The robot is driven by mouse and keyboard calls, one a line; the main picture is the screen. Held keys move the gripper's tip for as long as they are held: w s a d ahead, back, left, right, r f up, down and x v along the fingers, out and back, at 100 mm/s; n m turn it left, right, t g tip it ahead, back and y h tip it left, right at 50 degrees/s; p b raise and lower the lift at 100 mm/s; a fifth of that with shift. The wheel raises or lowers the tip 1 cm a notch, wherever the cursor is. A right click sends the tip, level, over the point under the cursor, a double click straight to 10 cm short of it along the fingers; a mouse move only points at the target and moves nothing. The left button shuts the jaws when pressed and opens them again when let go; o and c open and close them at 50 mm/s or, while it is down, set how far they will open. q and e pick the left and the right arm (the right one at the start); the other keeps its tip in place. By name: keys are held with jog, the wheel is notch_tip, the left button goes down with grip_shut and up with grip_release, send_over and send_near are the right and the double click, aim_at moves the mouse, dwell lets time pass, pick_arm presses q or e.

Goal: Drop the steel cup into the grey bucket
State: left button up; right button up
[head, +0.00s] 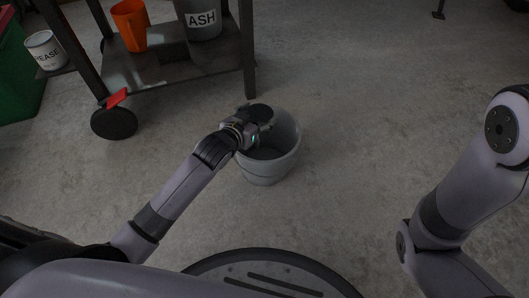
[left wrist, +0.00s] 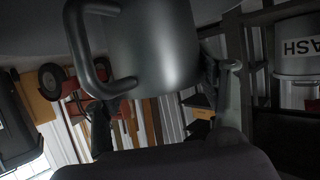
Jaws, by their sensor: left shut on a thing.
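The grey bucket (head: 272,171) stands on the concrete floor in the middle of the head view, its mouth facing up. My left gripper (head: 254,124) is above the far left part of the bucket's mouth and partly covers it. It is shut on the steel cup, a dark grey metal cup with a loop handle, large in the left wrist view (left wrist: 157,45). In the head view the cup (head: 261,113) shows as a small dark round shape at the gripper's end. My right arm is at the right, but its gripper is not in view.
A wheeled cart (head: 190,72) stands behind the bucket to the left, with an orange container (head: 131,24) and an ASH bucket (head: 199,20) on its lower shelf. A white can (head: 46,50) and a green box (head: 14,75) are at far left. The floor right of the bucket is clear.

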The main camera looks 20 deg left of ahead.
pick_arm(q)
jog(key=o, duration=1.3)
jog(key=shift+s, duration=0.2)
jog(key=v, duration=1.1)
jog(key=shift+s+a+r, duration=0.1)
jog(key=shift+s+r, duration=0.15)
